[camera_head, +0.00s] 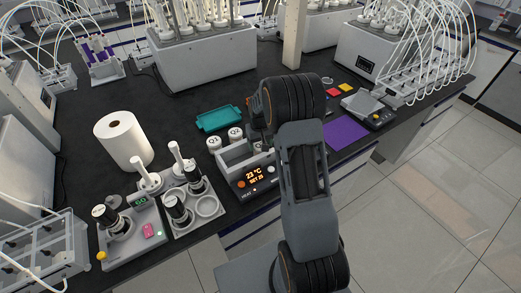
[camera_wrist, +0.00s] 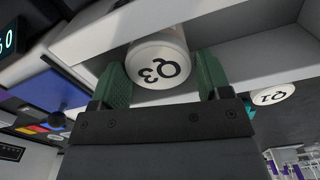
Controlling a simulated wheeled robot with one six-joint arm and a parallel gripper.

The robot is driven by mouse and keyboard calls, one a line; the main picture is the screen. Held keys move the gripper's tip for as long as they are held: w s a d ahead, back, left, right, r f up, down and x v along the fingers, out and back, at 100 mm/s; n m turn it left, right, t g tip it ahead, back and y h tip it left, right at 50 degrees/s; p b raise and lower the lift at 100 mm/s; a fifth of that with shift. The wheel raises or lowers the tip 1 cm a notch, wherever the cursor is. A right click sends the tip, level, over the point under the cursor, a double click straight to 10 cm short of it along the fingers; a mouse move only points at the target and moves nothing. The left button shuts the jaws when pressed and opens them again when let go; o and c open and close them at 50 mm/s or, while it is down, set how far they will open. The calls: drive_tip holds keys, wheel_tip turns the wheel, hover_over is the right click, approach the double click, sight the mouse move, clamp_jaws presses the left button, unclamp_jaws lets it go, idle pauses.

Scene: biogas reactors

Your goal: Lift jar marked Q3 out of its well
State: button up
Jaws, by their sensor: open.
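The jar marked Q3 (camera_wrist: 158,62) shows in the wrist view as a white round lid with black lettering, upside down in the picture. It sits between pale block walls. My gripper (camera_wrist: 160,74) is open, with one green finger on each side of the lid; whether either finger touches it I cannot tell. In the head view the pale heater block (camera_head: 236,172) has an orange display reading 23 °C. My arm hides the gripper and part of the block there.
A second lidded jar (camera_wrist: 272,94) is right of my gripper in the wrist view. In the head view, white-lidded jars (camera_head: 235,133) stand at the block's back left, near a teal tray (camera_head: 220,117).

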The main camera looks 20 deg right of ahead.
sight(260, 145)
drive_tip(key=shift+s+f+p, duration=0.1)
drive_tip(key=shift+f+p, duration=0.5)
drive_tip(key=shift+f, duration=1.6)
drive_tip(key=shift+c, duration=0.3)
drive_tip(key=c, duration=0.6)
drive_tip(key=shift+r, duration=0.15)
